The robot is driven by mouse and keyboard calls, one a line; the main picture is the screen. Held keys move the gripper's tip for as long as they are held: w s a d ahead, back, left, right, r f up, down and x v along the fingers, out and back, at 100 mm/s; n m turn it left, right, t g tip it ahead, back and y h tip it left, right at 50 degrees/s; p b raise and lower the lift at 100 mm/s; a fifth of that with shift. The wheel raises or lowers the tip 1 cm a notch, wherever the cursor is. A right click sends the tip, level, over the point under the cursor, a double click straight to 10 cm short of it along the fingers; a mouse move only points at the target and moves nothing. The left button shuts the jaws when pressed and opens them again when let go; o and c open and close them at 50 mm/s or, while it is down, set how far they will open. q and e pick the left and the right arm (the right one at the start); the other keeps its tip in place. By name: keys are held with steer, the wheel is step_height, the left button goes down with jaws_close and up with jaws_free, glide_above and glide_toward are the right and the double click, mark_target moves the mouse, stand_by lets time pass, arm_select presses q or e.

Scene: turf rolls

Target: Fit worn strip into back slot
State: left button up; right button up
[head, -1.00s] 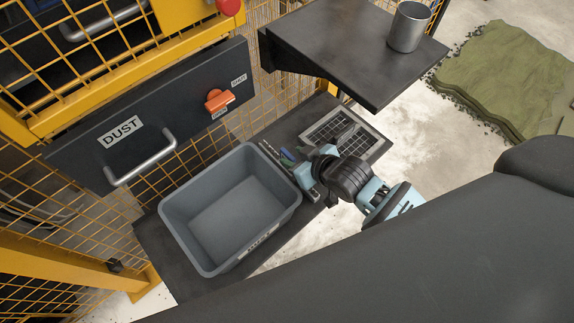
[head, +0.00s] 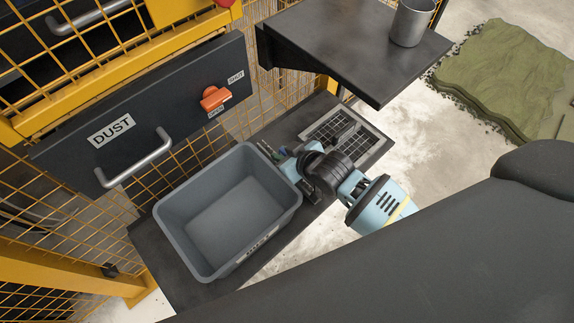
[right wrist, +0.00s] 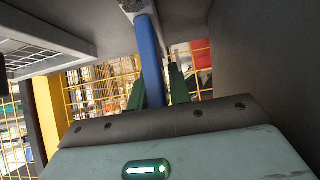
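My right gripper (head: 297,168) points down-left beside the grey bin, over a narrow rack (head: 266,150) with small blue and green pieces. In the right wrist view, a blue bar (right wrist: 150,60) runs between the two green fingers (right wrist: 155,90). Its far end meets a grey, speckled part (right wrist: 135,6). The left finger looks close against the bar, and a thin gap seems to show at the right one, so I cannot tell whether it is gripped. I cannot tell which piece is the worn strip; the back slot is not clear. My left gripper is not in view.
The grey bin (head: 173,222) stands on the dark shelf (head: 155,262). A mesh tray (head: 372,146) with a dark piece (head: 345,136) lies behind my gripper. A higher shelf (head: 340,40) holds a metal cup (head: 410,22). The DUST drawer (head: 70,155) is at left.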

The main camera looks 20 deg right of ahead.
jaws_close()
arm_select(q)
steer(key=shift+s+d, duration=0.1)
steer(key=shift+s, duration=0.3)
arm_select(e)
step_height(320, 180, up, 9)
steer(key=p, duration=0.3)
steer(key=shift+w+f, duration=0.1)
steer(key=shift+r, duration=0.7)
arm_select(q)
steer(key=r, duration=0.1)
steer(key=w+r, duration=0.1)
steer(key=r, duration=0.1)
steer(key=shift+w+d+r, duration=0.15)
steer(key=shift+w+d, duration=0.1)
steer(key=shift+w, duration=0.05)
